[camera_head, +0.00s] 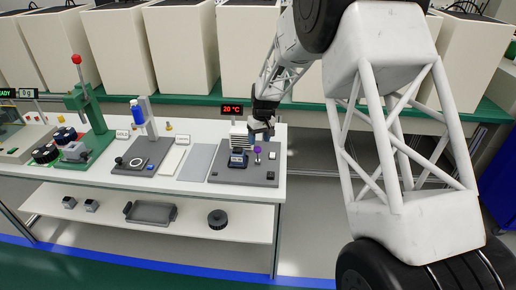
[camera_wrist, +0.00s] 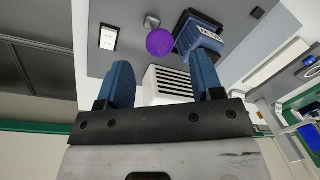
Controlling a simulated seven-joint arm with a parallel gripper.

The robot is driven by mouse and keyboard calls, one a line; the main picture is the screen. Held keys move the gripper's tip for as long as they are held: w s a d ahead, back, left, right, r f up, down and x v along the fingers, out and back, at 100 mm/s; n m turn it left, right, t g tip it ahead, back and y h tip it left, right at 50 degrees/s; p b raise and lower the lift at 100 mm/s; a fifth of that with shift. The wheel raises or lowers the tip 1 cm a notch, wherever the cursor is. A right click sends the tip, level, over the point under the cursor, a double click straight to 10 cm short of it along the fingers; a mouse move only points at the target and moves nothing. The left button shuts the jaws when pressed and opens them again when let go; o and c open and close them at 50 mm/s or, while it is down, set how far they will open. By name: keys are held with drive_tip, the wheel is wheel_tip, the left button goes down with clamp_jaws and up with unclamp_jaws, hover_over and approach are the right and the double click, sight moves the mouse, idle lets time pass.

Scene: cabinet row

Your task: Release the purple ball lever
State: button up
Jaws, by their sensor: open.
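The purple ball lever stands on a dark grey base plate at the right end of the white bench. In the head view its small purple ball (camera_head: 257,149) is just below my gripper (camera_head: 262,130). In the wrist view the purple ball (camera_wrist: 160,42) lies beyond the fingertips, roughly midway between them, on a short stalk from a metal mount (camera_wrist: 152,21). My gripper (camera_wrist: 164,80) is open, with its two blue fingers apart and nothing held. The ball appears clear of both fingers.
A blue-cased display device (camera_head: 238,158) sits left of the lever, with a white slatted block (camera_head: 238,135) behind it. A white switch plate (camera_wrist: 108,37) is on the base plate. A green press (camera_head: 88,120) stands further left. Bare bench shows at the front.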

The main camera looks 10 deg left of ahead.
sight(258, 147)
drive_tip(key=shift+s+a+f, duration=0.1)
drive_tip(key=shift+f, duration=1.05)
drive_tip(key=shift+s+a+f, duration=0.1)
drive_tip(key=shift+f, duration=1.05)
clamp_jaws()
drive_tip(key=shift+s, duration=0.1)
drive_tip(key=shift+s+f+t, duration=0.2)
drive_tip(key=shift+s+t, duration=0.45)
drive_tip(key=shift+t, duration=0.3)
drive_tip(key=shift+s+f+t, duration=0.2)
drive_tip(key=shift+s+t, duration=0.4)
drive_tip(key=shift+t, duration=0.35)
